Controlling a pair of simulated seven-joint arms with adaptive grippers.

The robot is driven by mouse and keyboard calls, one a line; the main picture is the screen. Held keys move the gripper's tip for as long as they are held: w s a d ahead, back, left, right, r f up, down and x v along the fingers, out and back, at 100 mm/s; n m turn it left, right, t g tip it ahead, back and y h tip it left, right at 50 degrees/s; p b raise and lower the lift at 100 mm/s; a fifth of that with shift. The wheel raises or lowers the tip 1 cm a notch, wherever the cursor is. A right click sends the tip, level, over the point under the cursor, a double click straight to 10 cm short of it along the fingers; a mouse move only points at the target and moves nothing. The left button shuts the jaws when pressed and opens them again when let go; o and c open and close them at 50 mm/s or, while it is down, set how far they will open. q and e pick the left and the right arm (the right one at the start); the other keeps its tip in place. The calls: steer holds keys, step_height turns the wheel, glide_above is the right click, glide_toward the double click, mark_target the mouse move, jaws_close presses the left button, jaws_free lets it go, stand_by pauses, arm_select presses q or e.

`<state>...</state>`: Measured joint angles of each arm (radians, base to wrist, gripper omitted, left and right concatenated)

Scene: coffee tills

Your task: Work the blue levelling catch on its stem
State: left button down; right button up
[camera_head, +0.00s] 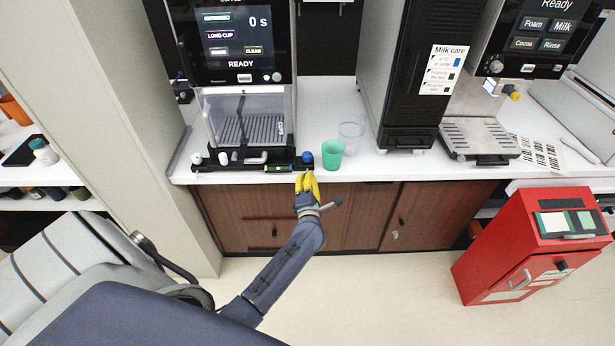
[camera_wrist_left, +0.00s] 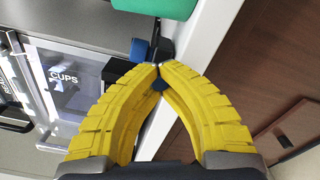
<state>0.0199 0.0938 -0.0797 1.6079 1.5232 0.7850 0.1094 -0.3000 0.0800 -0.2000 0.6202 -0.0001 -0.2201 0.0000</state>
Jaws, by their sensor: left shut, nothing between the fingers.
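The blue catch (camera_head: 307,157) shows as a small round blue knob at the right end of a black bar on the counter's front edge. Its stem is too small to make out. My left gripper (camera_head: 306,174), with yellow fingers, is just in front of and below the knob. In the left wrist view the gripper's fingertips (camera_wrist_left: 159,68) meet, shut and empty. A blue piece (camera_wrist_left: 139,50) lies just beyond the fingertips, and a darker blue bit shows between the fingers. I cannot tell whether the fingers touch the catch. My right gripper is not in view.
The black bar (camera_head: 243,168) carries a green level vial (camera_head: 279,169). A green cup (camera_head: 332,155) stands close to the right of the knob, with a clear glass (camera_head: 351,136) behind it. The coffee machine (camera_head: 240,60) stands behind the bar. Wooden cabinet doors (camera_head: 360,216) lie below.

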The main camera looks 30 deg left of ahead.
arm_select(q)
steer(key=shift+w+a, duration=0.3)
steer(key=shift+w, duration=0.15)
stand_by(0.3)
steer(key=c, duration=1.5)
jaws_free()
